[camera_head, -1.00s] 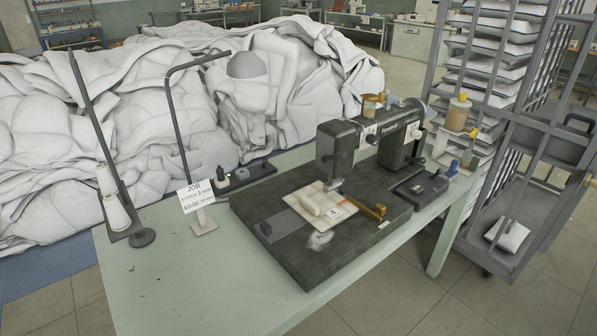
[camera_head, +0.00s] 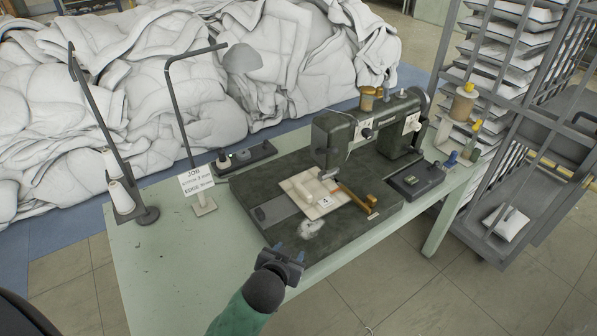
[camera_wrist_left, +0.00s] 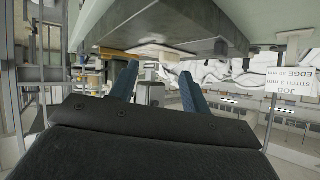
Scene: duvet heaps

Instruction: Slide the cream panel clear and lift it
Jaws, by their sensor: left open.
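The cream panel (camera_head: 297,187) lies flat on the dark bed of the sewing machine (camera_head: 260,210), partly under the machine's head (camera_head: 328,158). My right gripper is not in view.
A brass-coloured bar (camera_head: 357,197) lies right of the panel. A job card on a stand (camera_head: 197,181) and thread cones (camera_head: 120,195) stand at the left. A dark switch box (camera_head: 415,180) is at the right. A wheeled rack (camera_head: 500,150) stands beyond.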

